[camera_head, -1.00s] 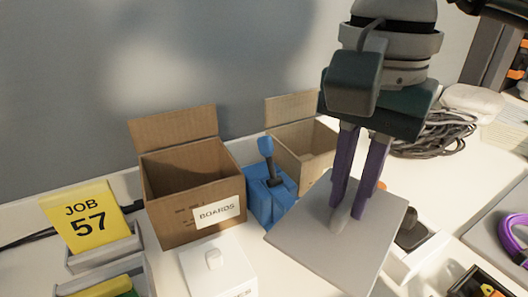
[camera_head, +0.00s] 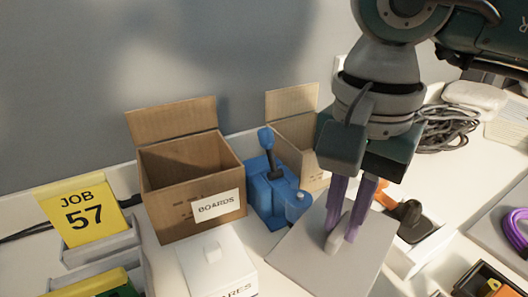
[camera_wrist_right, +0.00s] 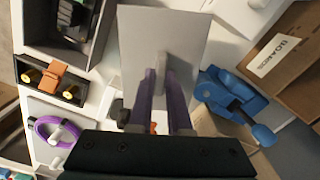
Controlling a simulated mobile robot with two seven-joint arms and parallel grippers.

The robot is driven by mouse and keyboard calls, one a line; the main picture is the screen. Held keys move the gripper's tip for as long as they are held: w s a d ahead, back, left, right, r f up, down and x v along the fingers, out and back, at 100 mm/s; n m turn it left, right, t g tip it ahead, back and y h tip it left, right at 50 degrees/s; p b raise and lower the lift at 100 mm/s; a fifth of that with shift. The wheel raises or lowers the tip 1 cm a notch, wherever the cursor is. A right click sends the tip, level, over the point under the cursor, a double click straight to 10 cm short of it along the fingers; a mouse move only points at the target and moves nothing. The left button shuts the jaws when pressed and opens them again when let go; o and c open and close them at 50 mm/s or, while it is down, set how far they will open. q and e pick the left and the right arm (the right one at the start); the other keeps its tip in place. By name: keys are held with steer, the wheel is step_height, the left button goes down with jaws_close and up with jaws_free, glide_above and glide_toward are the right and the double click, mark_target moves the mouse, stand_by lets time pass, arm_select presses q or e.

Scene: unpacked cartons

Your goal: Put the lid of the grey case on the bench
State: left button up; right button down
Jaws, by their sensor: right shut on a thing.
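The lid (camera_head: 300,250) is a flat light grey panel with a small rounded handle (camera_head: 338,236). My right gripper (camera_head: 344,228), with purple fingers, is shut on that handle from above. The lid is roughly level in front of the blue tool, over the white bench (camera_head: 150,262); I cannot tell if it touches the bench. The right wrist view also shows the lid (camera_wrist_right: 185,30) at the fingertips. An open dark grey case (camera_wrist_right: 48,45) with things inside is at upper left there. My left gripper is not in view.
A cardboard box labelled BOARDS (camera_head: 183,210), a blue lever tool (camera_head: 268,196) and another cardboard box (camera_head: 291,100) stand behind the lid. A white lidded box (camera_head: 214,262) is at its left. A white tray with an orange-and-black tool (camera_head: 412,222) and a purple coil (camera_head: 517,228) are at right.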

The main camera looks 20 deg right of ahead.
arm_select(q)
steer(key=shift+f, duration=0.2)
arm_select(e)
steer(key=shift+f, duration=0.15)
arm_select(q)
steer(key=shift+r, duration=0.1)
arm_select(e)
steer(key=c, duration=0.9)
jaws_free()
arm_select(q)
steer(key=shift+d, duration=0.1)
arm_select(e)
steer(key=shift+o, duration=0.2)
